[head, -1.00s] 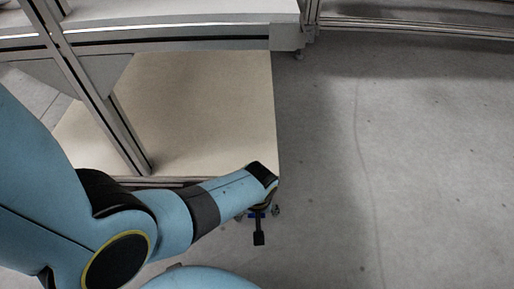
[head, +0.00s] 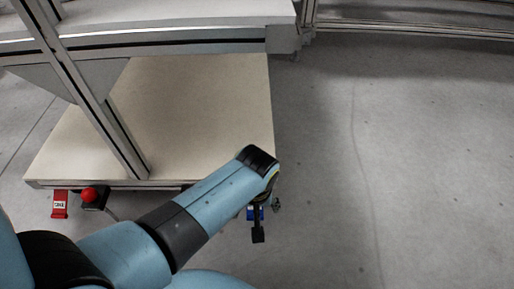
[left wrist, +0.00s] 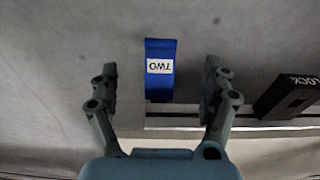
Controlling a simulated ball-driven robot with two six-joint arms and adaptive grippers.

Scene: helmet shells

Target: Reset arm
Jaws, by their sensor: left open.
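My left arm reaches in from the left in the head view, its wrist above the right front corner of the low board. My left gripper (left wrist: 160,88) is open in the left wrist view, one finger on each side of a blue tag (left wrist: 160,82) marked TWO. The tag appears upside down there, and both fingers look apart from it. In the head view the blue tag (head: 256,213) shows below my wrist, and the gripper is mostly hidden. My right gripper is not in view. No helmet shell shows.
The low pale board (head: 190,110) lies under a metal-framed table (head: 180,38). A red tag (head: 60,204) and a red button (head: 90,195) are at its left front edge. A black block marked LOCK (left wrist: 288,95) is right of my gripper. Grey floor at right is clear.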

